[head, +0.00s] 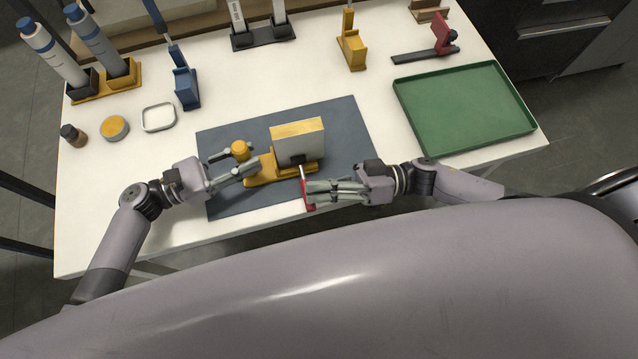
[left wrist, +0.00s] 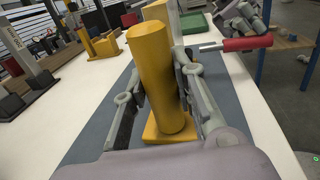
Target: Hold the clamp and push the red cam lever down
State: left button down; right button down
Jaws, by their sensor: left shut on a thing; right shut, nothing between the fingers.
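The clamp has a yellow base (head: 262,172), a grey-white block with a yellow top (head: 298,141) and an upright yellow post (head: 240,149). My left gripper (head: 236,166) is shut on the yellow post, which stands between its fingers in the left wrist view (left wrist: 160,80). The red cam lever (head: 308,196) sticks out from the clamp toward my body. In the left wrist view its red grip (left wrist: 247,44) lies roughly level on a metal rod. My right gripper (head: 312,189) is shut and empty, close by the lever; I cannot tell whether they touch.
The clamp stands on a dark blue-grey mat (head: 225,190). A green tray (head: 465,105) lies to the right. A blue stand (head: 185,88), a yellow stand (head: 350,50) and a red-headed tool (head: 443,38) stand farther back. A white dish (head: 158,117) and a small jar (head: 72,135) are at left.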

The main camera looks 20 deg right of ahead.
jog(key=d, duration=0.3)
jog(key=d+f, duration=0.1)
jog(key=d, duration=0.6)
jog(key=shift+s+f, duration=0.1)
jog(key=shift+f, duration=0.1)
pick_arm(q)
jog(key=c, duration=1.2)
grip_release()
jog(key=shift+c, duration=0.2)
jog(key=shift+a, duration=0.1)
